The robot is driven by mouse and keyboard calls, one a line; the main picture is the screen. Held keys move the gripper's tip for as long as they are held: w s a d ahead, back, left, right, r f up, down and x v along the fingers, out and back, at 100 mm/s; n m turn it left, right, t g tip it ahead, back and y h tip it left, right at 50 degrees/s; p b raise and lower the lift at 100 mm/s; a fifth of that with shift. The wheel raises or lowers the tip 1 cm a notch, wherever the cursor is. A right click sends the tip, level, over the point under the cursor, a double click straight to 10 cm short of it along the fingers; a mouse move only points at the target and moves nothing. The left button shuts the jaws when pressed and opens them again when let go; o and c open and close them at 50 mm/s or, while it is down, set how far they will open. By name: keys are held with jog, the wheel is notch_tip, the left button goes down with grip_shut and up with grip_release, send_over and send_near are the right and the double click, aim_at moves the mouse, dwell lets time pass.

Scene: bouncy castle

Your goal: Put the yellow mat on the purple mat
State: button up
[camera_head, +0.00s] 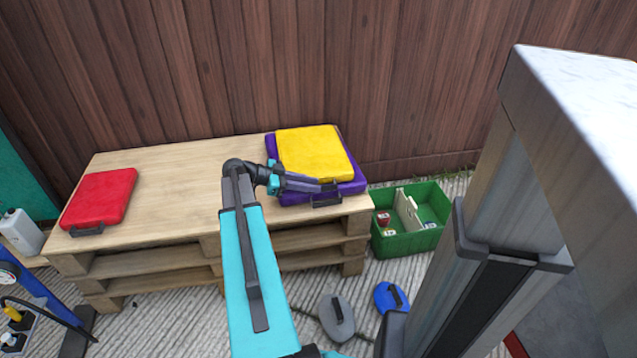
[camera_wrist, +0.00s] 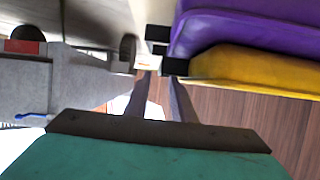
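The yellow mat (camera_head: 312,150) lies flat on top of the purple mat (camera_head: 354,186), at the right end of the pallet table. Purple edges show around it. My gripper (camera_head: 328,186) is at the front edge of the yellow mat, just above the purple mat's dark handle (camera_head: 327,200). In the wrist view, the yellow mat (camera_wrist: 250,66) and purple mat (camera_wrist: 245,32) appear stacked at the upper right. My gripper's two fingers (camera_wrist: 158,75) stand apart with a gap between them, beside the yellow mat. Whether the fingertips touch it is hard to tell.
A red mat (camera_head: 100,198) lies at the left end of the pallet table (camera_head: 180,185). A green crate (camera_head: 412,238) with several items stands on the ground to the right. Grey (camera_head: 337,318) and blue (camera_head: 391,297) pads lie in front. A wooden fence (camera_head: 230,70) closes the back.

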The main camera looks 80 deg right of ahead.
jog(key=p+v, duration=0.1)
jog(key=v, duration=0.6)
jog(key=shift+w+a, duration=0.2)
jog(key=shift+w, duration=0.05)
jog(key=shift+r, duration=0.1)
dwell(0.4)
